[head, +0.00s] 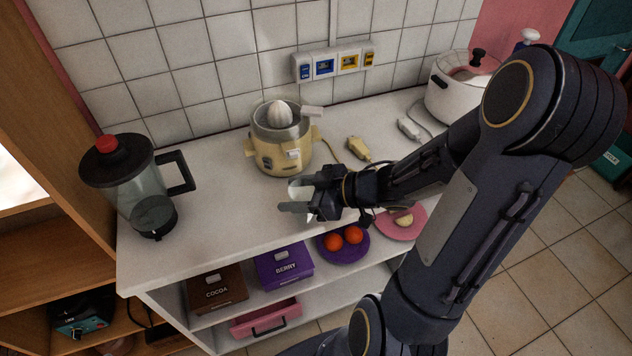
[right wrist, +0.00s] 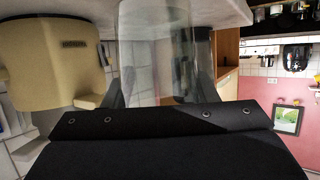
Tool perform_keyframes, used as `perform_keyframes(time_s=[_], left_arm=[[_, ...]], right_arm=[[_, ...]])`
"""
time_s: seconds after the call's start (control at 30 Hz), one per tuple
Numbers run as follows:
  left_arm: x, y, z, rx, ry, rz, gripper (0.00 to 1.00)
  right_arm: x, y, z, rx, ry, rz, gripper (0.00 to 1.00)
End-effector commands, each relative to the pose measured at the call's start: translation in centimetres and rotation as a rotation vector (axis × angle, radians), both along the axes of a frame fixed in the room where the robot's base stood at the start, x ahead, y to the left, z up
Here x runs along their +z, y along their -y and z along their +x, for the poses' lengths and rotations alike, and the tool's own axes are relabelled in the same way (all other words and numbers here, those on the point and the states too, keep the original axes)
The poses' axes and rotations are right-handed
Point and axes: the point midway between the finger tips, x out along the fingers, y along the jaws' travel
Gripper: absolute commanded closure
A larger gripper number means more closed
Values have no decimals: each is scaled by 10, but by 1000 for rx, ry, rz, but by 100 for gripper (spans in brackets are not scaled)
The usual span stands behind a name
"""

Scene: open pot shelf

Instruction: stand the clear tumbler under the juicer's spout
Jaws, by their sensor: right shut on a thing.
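The cream juicer (head: 280,140) stands on the white counter, with a ribbed reamer on top and its front facing me. My right gripper (head: 296,196) is just in front of the juicer, low over the counter. It is shut on the clear tumbler (right wrist: 165,50), which shows between the fingers in the right wrist view. In the head view the tumbler is hard to make out. The juicer also shows at the left of the wrist view (right wrist: 50,60), beside the tumbler and apart from it. I cannot tell whether the tumbler touches the counter. My left gripper is not in view.
A blender-like jug (head: 140,180) with a red knob stands on the left. A yellow plug (head: 358,149) and a white pot (head: 455,95) are to the right. A purple plate (head: 343,247) with orange fruit is below the counter. Counter between jug and juicer is clear.

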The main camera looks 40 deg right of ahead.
Motion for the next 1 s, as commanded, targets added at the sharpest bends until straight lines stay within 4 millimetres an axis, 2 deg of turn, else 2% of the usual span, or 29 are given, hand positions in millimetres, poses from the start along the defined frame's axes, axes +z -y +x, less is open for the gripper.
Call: perform_keyframes(time_s=[0.53,1.0], left_arm=[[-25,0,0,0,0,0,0],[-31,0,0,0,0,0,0]], right_arm=[[-17,10,34,3,1,-2,78],[-18,22,70,3,1,-1,78]])
